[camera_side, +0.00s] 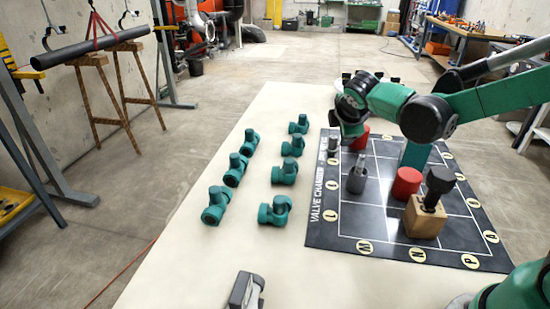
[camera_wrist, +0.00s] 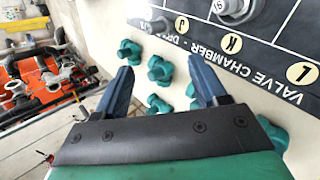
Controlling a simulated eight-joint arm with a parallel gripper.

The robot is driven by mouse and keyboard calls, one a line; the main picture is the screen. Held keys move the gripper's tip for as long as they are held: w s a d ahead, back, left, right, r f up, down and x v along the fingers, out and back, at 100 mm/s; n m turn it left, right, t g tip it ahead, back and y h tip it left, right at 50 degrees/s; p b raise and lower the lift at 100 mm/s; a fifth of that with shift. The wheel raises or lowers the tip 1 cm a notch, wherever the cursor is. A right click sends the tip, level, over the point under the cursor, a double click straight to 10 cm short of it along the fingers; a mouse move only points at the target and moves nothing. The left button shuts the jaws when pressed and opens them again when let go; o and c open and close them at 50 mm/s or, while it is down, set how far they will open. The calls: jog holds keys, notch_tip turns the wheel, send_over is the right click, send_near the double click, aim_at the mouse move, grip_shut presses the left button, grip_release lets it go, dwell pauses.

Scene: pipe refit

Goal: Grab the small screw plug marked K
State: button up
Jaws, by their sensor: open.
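A mat (camera_side: 385,239) with a white grid and round letter labels lies on the pale table. In the wrist view, the K label (camera_wrist: 232,44) sits on the mat's edge between J and L. A grey screw plug (camera_side: 357,178) stands upright on the mat; a grey plug (camera_wrist: 238,10) shows beside K in the wrist view, cut by the top edge. A smaller grey plug (camera_side: 334,144) stands at the mat's far left corner and shows near J (camera_wrist: 158,25). My gripper (camera_wrist: 160,68) is open and empty, above the table and teal fittings.
Several teal pipe fittings (camera_side: 285,173) lie on the table left of the mat. Red cylinders (camera_side: 407,183) and a wooden block (camera_side: 424,219) with a black-topped plug stand on the mat. The near left of the table is mostly clear.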

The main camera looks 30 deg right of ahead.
aim_at(332, 142)
jog(key=w+d+f+n+h, duration=0.1)
jog(key=w+f+n+h, duration=0.1)
jog(key=f+n, duration=0.1)
jog(key=w+d+f+n+h, duration=0.1)
jog(key=w+d+f+n, duration=0.1)
jog(key=w+f+n, duration=0.1)
jog(key=w+d+f+n+h, duration=0.1)
jog(key=w+f+n+h, duration=0.1)
jog(key=n, duration=0.3)
jog(key=shift+w+d+f+n+h, duration=0.15)
jog(key=shift+d+f+n+h, duration=0.2)
jog(key=shift+f, duration=0.2)
jog(key=shift+w+d+f, duration=0.1)
jog(key=shift+d+f, duration=0.05)
jog(key=shift+x, duration=2.65)
grip_shut()
